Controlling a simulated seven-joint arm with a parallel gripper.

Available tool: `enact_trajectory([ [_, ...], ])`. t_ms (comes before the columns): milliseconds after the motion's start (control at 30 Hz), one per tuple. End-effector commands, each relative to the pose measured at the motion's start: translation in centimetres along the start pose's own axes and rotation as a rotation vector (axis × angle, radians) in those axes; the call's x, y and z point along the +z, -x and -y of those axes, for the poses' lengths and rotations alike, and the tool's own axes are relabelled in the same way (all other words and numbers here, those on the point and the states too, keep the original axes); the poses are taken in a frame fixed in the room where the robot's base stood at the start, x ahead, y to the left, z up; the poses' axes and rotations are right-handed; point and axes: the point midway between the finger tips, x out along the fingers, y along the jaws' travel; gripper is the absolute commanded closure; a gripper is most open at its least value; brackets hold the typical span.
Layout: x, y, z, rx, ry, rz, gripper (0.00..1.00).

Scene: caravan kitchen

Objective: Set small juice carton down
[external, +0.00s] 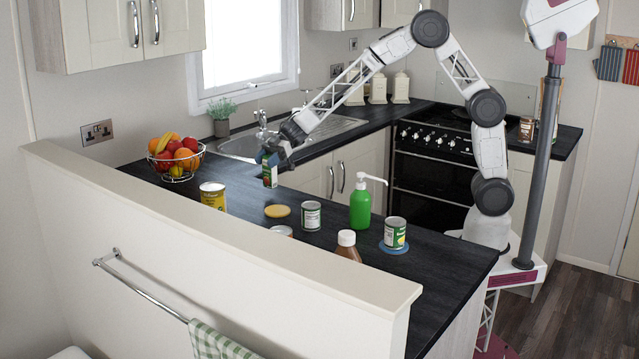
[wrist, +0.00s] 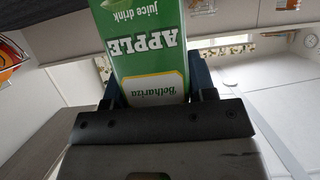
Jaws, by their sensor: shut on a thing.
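The small juice carton (external: 269,176) is green and white and hangs roughly upright below my gripper (external: 267,158) in the external view. It appears to be held above the dark worktop (external: 240,215), though its exact height is hard to tell. In the wrist view the carton (wrist: 145,55) shows upside down with the words "APPLE" and "juice drink". My gripper (wrist: 150,95) is shut on it, with a finger on each side. The carton's lower end is cut off by the top edge of the wrist view.
A fruit bowl (external: 176,160) stands left of the carton. A yellow tin (external: 213,196), a yellow disc (external: 277,211), a tin (external: 311,215), a green pump bottle (external: 360,205) and a tin on a blue coaster (external: 395,233) stand nearby. A raised ledge (external: 220,240) borders the worktop's near side.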

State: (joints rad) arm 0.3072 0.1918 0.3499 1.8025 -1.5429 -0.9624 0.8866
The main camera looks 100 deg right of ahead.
Motion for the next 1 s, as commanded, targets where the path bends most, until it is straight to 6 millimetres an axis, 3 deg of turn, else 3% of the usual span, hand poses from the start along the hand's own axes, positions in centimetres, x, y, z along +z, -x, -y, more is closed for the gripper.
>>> enact_trajectory([
  [267, 2.4, -1.0, 0.0, 0.000, -0.001, 0.000, 0.79],
  [733, 2.8, -1.2, 0.0, 0.000, 0.000, 0.000, 0.79],
  [767, 2.9, -1.2, 0.0, 0.000, 0.000, 0.000, 0.48],
  [900, 2.9, -1.2, 0.0, 0.000, 0.000, 0.000, 0.26],
  [1000, 2.9, -1.2, 0.0, 0.000, 0.000, 0.000, 0.24],
])
